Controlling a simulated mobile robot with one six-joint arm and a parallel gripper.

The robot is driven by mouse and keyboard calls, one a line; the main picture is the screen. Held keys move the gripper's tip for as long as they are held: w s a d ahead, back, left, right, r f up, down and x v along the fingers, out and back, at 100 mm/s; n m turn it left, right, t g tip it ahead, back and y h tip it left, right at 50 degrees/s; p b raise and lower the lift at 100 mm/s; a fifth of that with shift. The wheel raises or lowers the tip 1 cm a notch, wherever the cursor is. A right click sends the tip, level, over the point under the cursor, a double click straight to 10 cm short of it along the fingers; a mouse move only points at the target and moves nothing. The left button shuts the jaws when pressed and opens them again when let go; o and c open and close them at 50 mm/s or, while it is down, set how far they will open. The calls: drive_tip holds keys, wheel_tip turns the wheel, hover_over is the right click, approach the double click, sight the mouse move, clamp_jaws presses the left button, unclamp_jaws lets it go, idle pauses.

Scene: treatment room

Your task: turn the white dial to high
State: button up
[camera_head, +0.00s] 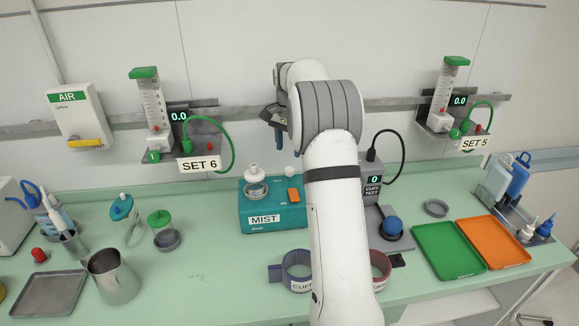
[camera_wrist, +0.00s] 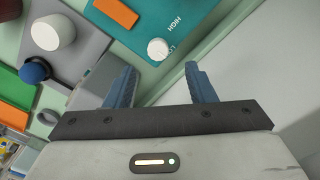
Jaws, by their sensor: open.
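The white dial (camera_wrist: 158,49) sits on the teal MIST box (camera_wrist: 207,30). In the head view my gripper (camera_head: 277,138) is above and behind the MIST box, near the wall, partly hidden by my arm. The dial's pointer is too small to read.
An orange switch (camera_head: 293,195) and a white-capped cup (camera_head: 254,183) are on the MIST box. The grey CUFF TEST unit (camera_head: 374,188) with a blue bulb (camera_head: 392,227) stands to its right. A wall rail (camera_head: 395,101) runs behind. Green (camera_head: 447,250) and orange trays (camera_head: 492,242) lie further right.

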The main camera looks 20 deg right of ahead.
sight(290, 169)
drive_tip(key=f, duration=0.3)
drive_tip(key=f+p, duration=0.1)
drive_tip(key=f, duration=0.3)
drive_tip(key=shift+s+d+f, duration=0.15)
drive_tip(key=shift+d, duration=0.05)
